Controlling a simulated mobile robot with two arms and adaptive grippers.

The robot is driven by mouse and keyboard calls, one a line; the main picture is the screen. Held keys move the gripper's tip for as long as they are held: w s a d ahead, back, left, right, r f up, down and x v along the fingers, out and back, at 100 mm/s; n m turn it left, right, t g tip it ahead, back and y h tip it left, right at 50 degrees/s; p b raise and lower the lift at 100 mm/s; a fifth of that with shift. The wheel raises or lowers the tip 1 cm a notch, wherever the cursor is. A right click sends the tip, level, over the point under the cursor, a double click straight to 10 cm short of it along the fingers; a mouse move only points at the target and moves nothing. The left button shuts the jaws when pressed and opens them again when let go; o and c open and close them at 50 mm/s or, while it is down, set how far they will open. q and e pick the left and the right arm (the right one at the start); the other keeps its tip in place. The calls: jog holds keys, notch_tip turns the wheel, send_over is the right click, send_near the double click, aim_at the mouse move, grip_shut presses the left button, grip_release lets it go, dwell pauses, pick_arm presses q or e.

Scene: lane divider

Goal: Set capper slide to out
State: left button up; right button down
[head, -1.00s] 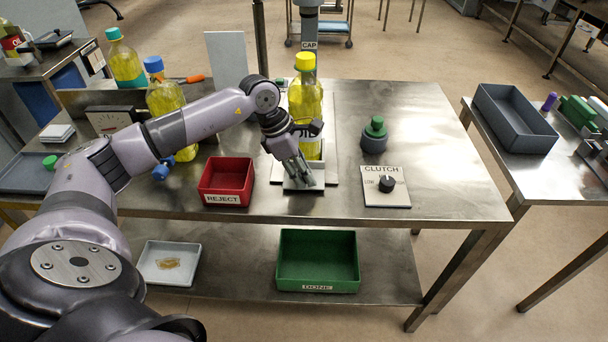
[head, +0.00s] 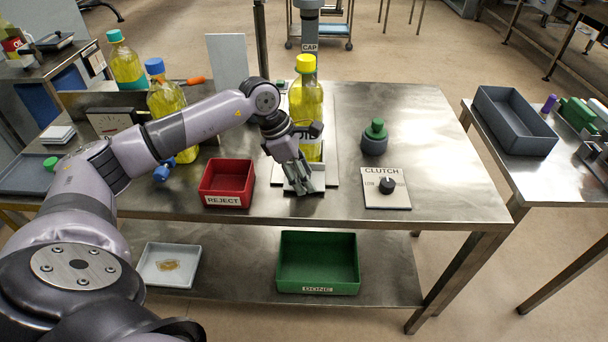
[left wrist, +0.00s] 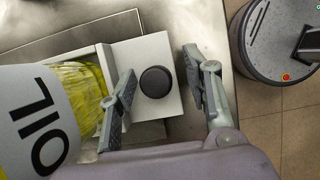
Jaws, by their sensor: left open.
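The capper slide is a pale block (left wrist: 138,52) with a round black knob (left wrist: 155,82) in the left wrist view. In the head view its pale front end (head: 317,182) shows at the table's front edge, partly hidden by my left gripper. My left gripper (head: 299,191) points down over it, open. In the left wrist view its fingers (left wrist: 160,66) stand on either side of the knob, with gaps showing. A yellow-capped oil bottle (head: 306,100) stands upright just behind, under the capper head marked CAP (head: 309,47). My right gripper is not in view.
A red REJECT bin (head: 227,198) is left of the gripper. The clutch panel (head: 386,200) and a green-topped dark object (head: 374,145) are to the right. A blue-capped bottle (head: 163,95) stands behind my left arm. A green DONE bin (head: 318,288) sits on the lower shelf.

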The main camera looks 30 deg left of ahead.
pick_arm(q)
jog(key=v, duration=1.1)
jog(key=shift+s+a+r, duration=0.15)
jog(key=shift+r, duration=0.2)
